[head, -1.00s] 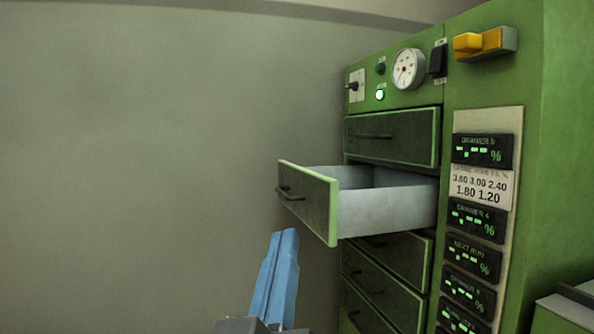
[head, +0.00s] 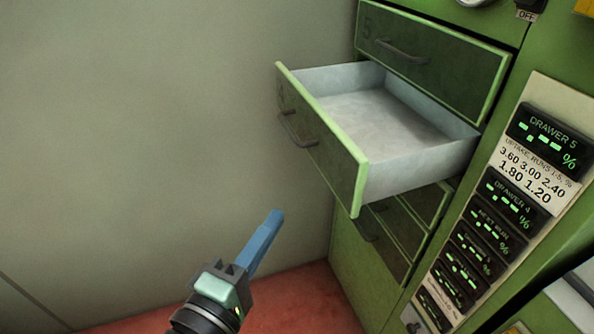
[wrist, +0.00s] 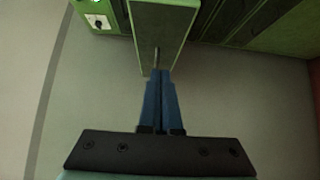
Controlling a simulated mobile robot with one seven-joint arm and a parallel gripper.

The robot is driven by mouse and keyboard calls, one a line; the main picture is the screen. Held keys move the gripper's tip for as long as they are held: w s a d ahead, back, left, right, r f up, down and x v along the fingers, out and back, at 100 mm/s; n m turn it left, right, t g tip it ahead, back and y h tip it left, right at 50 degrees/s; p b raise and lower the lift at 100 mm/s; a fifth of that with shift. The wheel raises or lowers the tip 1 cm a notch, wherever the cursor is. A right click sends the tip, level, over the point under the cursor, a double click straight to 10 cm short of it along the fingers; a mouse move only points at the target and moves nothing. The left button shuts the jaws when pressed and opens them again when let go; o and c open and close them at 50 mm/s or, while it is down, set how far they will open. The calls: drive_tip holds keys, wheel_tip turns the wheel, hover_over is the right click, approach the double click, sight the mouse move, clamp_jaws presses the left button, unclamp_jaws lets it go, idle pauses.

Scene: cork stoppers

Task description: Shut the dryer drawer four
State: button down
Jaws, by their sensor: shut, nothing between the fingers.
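The open dryer drawer (head: 320,140) juts out of the green dryer cabinet, just below the shut drawer marked 5 (head: 430,65). Its tray looks empty, and its dark front with green edges and a bar handle faces left. My gripper (head: 276,218) is shut and empty, with blue fingers, below and in front of the open drawer's front in the head view. In the wrist view the closed fingertips (wrist: 160,72) point at the drawer front (wrist: 163,25), close to its handle. I cannot tell whether they touch it.
More shut drawers (head: 385,235) lie below the open one. A display panel (head: 500,205) with several readouts is on the cabinet's right. A plain wall (head: 150,130) stands at the left, and the red floor (head: 300,300) shows below.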

approach(333, 164)
drive_tip(key=w, duration=0.4)
drive_tip(key=shift+w+d, duration=0.45)
drive_tip(key=shift+d, duration=0.35)
drive_tip(key=shift+w+d, duration=0.2)
drive_tip(key=shift+d, duration=0.3)
drive_tip(key=shift+d, duration=0.1)
